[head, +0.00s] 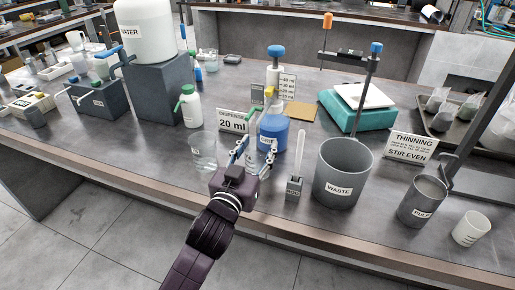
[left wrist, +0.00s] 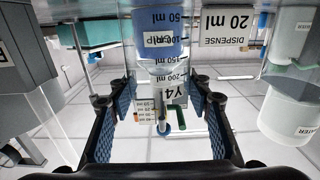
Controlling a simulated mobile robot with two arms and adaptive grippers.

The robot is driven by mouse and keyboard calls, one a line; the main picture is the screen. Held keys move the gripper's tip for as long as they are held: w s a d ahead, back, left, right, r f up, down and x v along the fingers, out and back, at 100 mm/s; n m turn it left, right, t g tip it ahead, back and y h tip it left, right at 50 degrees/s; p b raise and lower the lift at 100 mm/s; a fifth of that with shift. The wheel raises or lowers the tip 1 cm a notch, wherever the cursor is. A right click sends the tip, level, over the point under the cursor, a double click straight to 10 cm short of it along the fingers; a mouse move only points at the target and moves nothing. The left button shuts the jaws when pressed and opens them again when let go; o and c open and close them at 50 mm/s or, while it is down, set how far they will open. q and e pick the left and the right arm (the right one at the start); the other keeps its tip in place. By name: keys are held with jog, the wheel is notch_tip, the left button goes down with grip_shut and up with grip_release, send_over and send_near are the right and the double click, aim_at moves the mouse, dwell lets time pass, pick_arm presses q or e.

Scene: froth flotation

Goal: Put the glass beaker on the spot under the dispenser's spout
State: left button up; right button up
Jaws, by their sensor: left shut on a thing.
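My left gripper (head: 253,152) is shut on a clear glass beaker (head: 251,160), in front of the dispenser. In the left wrist view, which looks upside down, the beaker (left wrist: 174,75) with its ml marks and a Y4 label stands between the blue-padded fingers of the gripper (left wrist: 160,105). The dispenser (head: 273,132) is a blue bottle with a blue knob, just behind and right of the beaker; its blue body (left wrist: 160,38) shows through the glass. The spout and the spot under it are largely hidden. I cannot tell whether the beaker's base touches the bench. My right gripper is not in view.
A second glass beaker (head: 203,150) stands to the left, below a white-and-green bottle (head: 191,107). The "DISPENSE 20 ml" sign (head: 232,121) stands behind. To the right are a small grey holder with a white stick (head: 294,187) and the grey waste bucket (head: 342,172).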

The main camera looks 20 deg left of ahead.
pick_arm(q)
jog(key=shift+f, duration=0.2)
jog(key=o, duration=1.6)
jog(key=shift+s+r, duration=0.1)
jog(key=s+b, duration=0.1)
jog(key=s, duration=0.8)
jog(key=shift+s+a, duration=0.15)
jog(key=shift+s, duration=1.25)
